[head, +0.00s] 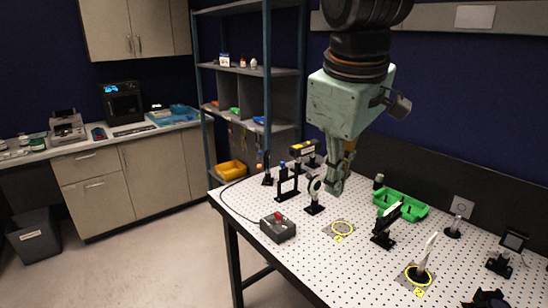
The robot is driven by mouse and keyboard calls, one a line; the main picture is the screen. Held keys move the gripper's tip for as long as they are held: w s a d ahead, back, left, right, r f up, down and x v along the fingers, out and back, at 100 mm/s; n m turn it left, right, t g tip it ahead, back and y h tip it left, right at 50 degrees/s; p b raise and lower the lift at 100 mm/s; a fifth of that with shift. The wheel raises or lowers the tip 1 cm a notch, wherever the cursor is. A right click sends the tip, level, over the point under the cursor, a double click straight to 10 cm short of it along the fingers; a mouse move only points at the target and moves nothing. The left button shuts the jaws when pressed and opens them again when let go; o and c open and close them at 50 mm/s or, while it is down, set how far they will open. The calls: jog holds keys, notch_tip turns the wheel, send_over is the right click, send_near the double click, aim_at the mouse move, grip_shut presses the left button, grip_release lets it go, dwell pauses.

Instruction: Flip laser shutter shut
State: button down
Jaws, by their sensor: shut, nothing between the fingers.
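My gripper (335,188) points down over the optical table (262,205), its fingers shut and empty. A round lens-like mount (315,192) stands just left of the fingertips; I cannot tell whether they touch. A black square frame on a post (287,187) stands further left. A small black post with an orange top (267,170) stands left of that. A black and yellow box, perhaps the laser (303,149), sits behind them. I cannot tell for sure which of these mounts is the laser shutter, or its position.
A dark control box with a red switch (278,227) sits near the table's front edge, its cable running left.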

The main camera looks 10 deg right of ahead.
jog(key=w+a+r+n+h+p, duration=0.15)
jog(key=w+n+p, duration=0.75)
jog(key=w, duration=1.8)
jog(key=w+a+f+n+p, duration=0.2)
jog(key=w+f+n+p, duration=0.2)
jog(key=w, duration=0.7)
jog(key=w+a+f+n+p, duration=0.3)
jog(key=w+f+n+p, duration=0.2)
jog(key=w+f, duration=0.3)
jog(key=w+h, duration=0.1)
jog(key=w, duration=0.2)
jog(key=shift+f+n, duration=0.2)
jog(key=shift+n, duration=0.1)
jog(key=shift+d+f, duration=0.1)
